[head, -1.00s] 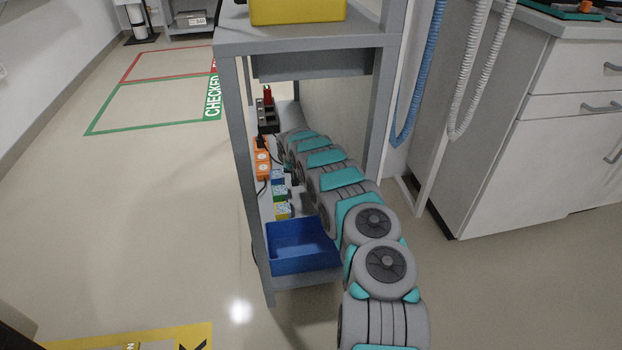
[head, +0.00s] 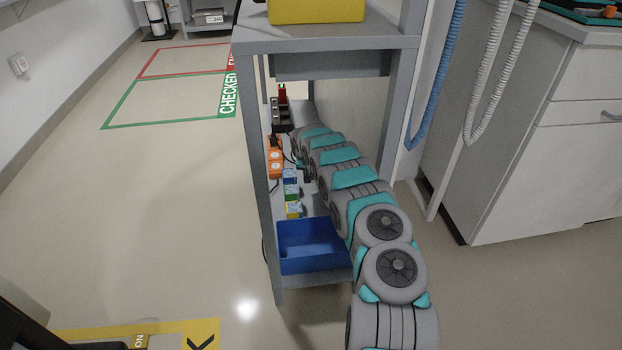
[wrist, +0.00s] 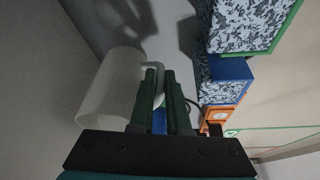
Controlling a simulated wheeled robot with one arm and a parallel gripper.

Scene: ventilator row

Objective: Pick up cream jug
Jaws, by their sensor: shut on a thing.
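The cream jug (wrist: 108,88) is a pale, rounded vessel at the left of the wrist view. It appears on its side there because the camera is rolled. My gripper (wrist: 161,72) has its two dark fingers close together at the jug's right side, shut on what looks like its handle. A pale bit of the handle shows by the fingertips. In the head view my arm reaches into the lower shelf of the grey cart (head: 262,160), and it hides the jug and my gripper.
On that shelf, left of my arm, are a blue bin (head: 310,245), small patterned boxes (head: 291,190) and an orange socket unit (head: 275,158). A cart post stands at left. Blue (head: 438,75) and white hoses hang right. Floor at left is open.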

